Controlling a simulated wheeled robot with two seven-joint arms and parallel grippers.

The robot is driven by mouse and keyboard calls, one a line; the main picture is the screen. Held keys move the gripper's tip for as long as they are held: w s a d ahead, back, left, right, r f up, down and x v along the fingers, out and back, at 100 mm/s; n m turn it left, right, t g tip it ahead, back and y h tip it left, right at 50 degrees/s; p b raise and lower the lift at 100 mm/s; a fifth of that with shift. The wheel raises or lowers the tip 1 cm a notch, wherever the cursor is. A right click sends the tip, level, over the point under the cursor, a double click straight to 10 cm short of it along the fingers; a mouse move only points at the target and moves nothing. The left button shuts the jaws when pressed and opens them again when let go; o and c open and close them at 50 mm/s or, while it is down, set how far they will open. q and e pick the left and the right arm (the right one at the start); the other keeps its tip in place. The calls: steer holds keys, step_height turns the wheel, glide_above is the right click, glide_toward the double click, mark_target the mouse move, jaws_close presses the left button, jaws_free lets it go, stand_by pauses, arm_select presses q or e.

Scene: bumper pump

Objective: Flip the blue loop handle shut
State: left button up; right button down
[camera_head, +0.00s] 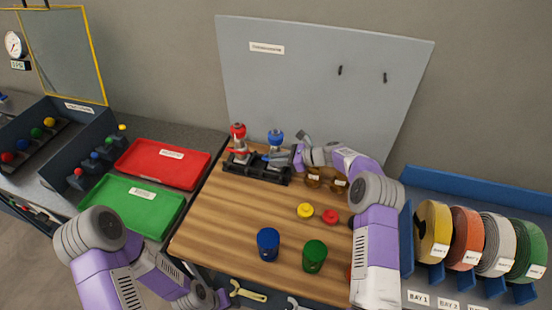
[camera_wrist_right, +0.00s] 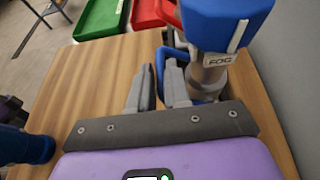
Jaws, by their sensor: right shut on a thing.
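The blue pump (camera_head: 276,148) stands upright on the right of a black rack (camera_head: 257,171), at the back of the wooden table. In the right wrist view its blue head (camera_wrist_right: 225,22) carries a label reading FOG. My right gripper (camera_head: 297,157) is beside this pump. Its two grey fingers (camera_wrist_right: 157,88) are close together, with part of the blue loop handle (camera_wrist_right: 160,62) between them, low beside the pump's neck. The fingers hide part of the loop. My left gripper (camera_head: 215,298) is low at the table's front edge; its fingers do not show clearly.
A red-topped pump (camera_head: 238,140) stands on the rack's left. A blue cup (camera_head: 268,244), green cup (camera_head: 314,256), yellow disc (camera_head: 305,211) and red disc (camera_head: 330,217) are on the table (camera_head: 235,215). Red (camera_head: 162,163) and green (camera_head: 134,205) trays lie left. The table's left middle is clear.

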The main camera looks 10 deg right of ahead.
steer(key=shift+w+r+m, duration=0.1)
steer(key=shift+m, duration=0.2)
stand_by(0.4)
steer(key=c, duration=1.2)
jaws_free()
steer(key=shift+o, duration=0.2)
steer(key=shift+d+r, duration=0.1)
steer(key=v, duration=0.7)
steer(key=shift+d, duration=0.25)
